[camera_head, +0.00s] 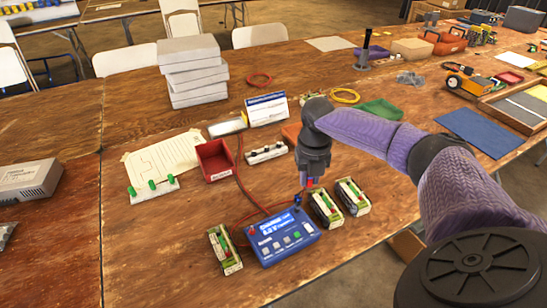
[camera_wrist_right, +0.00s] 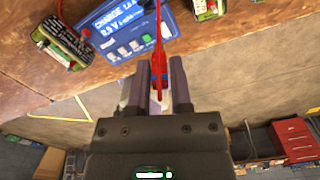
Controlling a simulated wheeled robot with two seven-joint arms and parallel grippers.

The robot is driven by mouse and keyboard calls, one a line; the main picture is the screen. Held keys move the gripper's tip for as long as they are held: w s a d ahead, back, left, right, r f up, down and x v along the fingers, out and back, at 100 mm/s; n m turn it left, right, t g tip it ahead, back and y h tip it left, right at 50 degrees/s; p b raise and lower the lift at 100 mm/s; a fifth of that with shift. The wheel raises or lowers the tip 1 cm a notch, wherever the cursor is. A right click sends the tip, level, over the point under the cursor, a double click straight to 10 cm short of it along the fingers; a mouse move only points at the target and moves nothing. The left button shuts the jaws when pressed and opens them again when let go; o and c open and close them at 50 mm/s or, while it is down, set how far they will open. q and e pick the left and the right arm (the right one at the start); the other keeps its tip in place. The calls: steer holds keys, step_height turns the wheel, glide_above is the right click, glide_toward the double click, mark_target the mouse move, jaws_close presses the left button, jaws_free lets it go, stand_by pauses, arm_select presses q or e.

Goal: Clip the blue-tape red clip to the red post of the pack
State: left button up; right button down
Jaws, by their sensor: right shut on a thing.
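My right gripper (camera_head: 308,187) is shut on the red clip (camera_wrist_right: 158,78), which has blue tape on it and a red lead running away from it. The charger also shows in the right wrist view (camera_wrist_right: 127,28). One battery pack (camera_head: 225,250) stands left of the charger, and two packs, a nearer (camera_head: 325,207) and a farther one (camera_head: 352,196), stand to its right. I cannot make out which post is red. The clip's tip is apart from the packs. My left gripper is out of view.
A red bin (camera_head: 215,160), a white terminal strip (camera_head: 265,153) and a paper sheet with green pegs (camera_head: 160,165) lie behind the charger. A red cable loops beside the charger. Grey boxes (camera_head: 192,70) are stacked farther back. The table's front edge is close to the packs.

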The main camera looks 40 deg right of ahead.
arm_select(q)
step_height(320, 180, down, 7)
steer(key=b, duration=0.7)
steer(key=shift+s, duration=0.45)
arm_select(e)
steer(key=s+d+m, duration=0.2)
steer(key=s+d, duration=0.1)
steer(key=d, duration=0.5)
steer(key=s+d+f+m, duration=0.1)
steer(key=s+d+m, duration=0.1)
steer(key=d, duration=0.6)
steer(key=shift+s+f+m, duration=0.25)
steer(key=shift+s+m, duration=0.15)
steer(key=shift+s, duration=0.3)
steer(key=shift+a, duration=0.1)
